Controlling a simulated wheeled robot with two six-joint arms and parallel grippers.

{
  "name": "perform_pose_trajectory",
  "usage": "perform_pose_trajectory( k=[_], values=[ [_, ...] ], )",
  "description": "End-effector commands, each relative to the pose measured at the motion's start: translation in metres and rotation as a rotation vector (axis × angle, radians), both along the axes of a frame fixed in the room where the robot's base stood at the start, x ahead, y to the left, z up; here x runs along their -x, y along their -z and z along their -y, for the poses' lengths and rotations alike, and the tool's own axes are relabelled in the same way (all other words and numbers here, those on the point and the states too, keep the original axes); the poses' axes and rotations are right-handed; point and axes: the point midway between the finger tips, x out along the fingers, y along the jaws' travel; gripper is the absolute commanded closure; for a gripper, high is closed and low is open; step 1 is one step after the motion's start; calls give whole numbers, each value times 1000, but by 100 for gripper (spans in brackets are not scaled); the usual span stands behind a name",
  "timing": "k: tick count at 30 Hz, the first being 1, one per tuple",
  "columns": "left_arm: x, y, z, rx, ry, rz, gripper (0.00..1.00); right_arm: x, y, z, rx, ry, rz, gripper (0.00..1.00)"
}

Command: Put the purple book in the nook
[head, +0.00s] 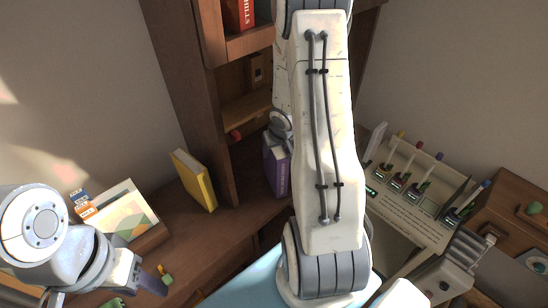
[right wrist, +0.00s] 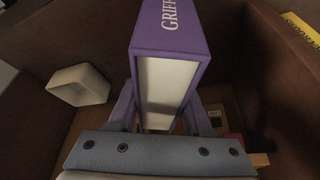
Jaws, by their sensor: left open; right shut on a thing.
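The purple book (head: 278,168) shows in the head view just left of my right arm, which hides part of it. It is upright in front of the brown shelf unit. In the right wrist view the purple book (right wrist: 188,32) has white lettering on its spine, and my right gripper (right wrist: 160,112) is shut on it with one finger on each side. The shelf unit has an open compartment (head: 247,82) that may be the nook; my arm covers its right side. My left gripper (head: 150,280) is open, low at the left, away from the book.
A yellow book (head: 194,181) stands on the brown desk beside the shelf unit. A red book (head: 240,14) is on an upper shelf. A picture card (head: 127,208) is at the left. A white container (right wrist: 79,85) shows in the wrist view.

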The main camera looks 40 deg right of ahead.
Motion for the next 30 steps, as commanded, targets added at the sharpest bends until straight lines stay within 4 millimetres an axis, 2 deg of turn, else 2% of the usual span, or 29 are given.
perform_pose_trajectory(
  k=[1, 14, 15, 16, 17, 26, 30],
  values=[
    [0, 10, 0, 0, 0, 0, 50, 0, 10, 0, 1, -1, 2, 100],
    [0, 13, 0, 0, 1, 0, 50, 0, 13, 0, 1, 0, 2, 100],
    [0, 11, 0, 0, 1, 0, 50, 0, 12, 0, 0, 0, 1, 35],
    [0, 11, 0, 0, 1, 0, 50, 0, 12, 0, 0, 0, 1, 23],
    [0, 11, 0, 0, 1, 0, 50, 0, 12, 0, 0, 0, 0, 20],
    [0, 10, 0, 0, 1, 0, 50, 0, 11, 0, 1, -1, 1, 20],
    [0, 0, 0, 0, 0, 0, 50, 3, -2, 0, 2, -1, 1, 20]
  ],
)
